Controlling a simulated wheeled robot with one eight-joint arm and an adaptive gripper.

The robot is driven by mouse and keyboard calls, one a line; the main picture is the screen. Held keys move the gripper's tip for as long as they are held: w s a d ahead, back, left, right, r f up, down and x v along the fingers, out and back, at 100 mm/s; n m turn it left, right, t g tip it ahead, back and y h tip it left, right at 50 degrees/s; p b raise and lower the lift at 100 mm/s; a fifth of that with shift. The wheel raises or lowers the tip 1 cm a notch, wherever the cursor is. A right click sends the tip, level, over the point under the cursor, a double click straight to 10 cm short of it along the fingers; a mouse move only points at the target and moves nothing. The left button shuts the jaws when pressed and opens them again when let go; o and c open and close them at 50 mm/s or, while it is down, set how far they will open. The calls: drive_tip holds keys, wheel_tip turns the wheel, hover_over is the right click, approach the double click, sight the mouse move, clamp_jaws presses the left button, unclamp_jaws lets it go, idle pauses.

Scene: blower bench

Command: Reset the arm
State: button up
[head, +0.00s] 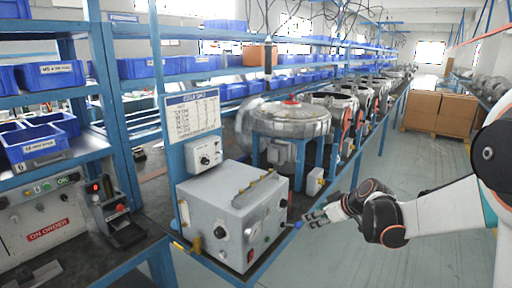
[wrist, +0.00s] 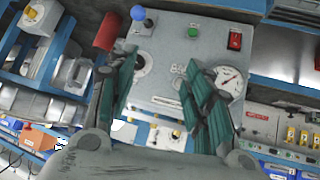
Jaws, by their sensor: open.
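My gripper (head: 318,215) is at the end of my arm, which reaches in from the right in the head view. It is just right of the grey control box (head: 232,205) on the bench. In the wrist view my gripper (wrist: 165,95) has its two green ribbed fingers apart, with nothing between them. Behind the fingers the front panel of the grey box (wrist: 185,60) shows, with a gauge (wrist: 229,80), a red switch (wrist: 234,40), a green button (wrist: 194,33) and a blue-knobbed lever (wrist: 138,14). I cannot tell the exact gap between fingers and panel.
Blue shelves with blue bins (head: 36,146) stand at left. A round metal blower (head: 290,120) sits behind the box, with several more along the bench. A sign (head: 192,115) stands above the box. The aisle floor (head: 350,255) is clear; cardboard boxes (head: 440,112) stand farther back.

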drive_tip(key=s+a+r+m+h, duration=0.15)
drive_tip(key=s+r, duration=0.25)
drive_tip(key=s, duration=0.5)
drive_tip(key=s+a+r+m+h, duration=0.15)
drive_tip(key=s+r, duration=0.25)
drive_tip(key=s, duration=0.5)
drive_tip(key=s+d+f+m+h, duration=0.1)
drive_tip(key=s+m, duration=0.3)
drive_tip(key=s, duration=1.2)
drive_tip(key=shift+s+d+f+m+g+h, duration=0.25)
drive_tip(key=shift+d+f+m+g+h, duration=0.05)
drive_tip(key=shift+d+f+m+h, duration=0.1)
idle(0.6)
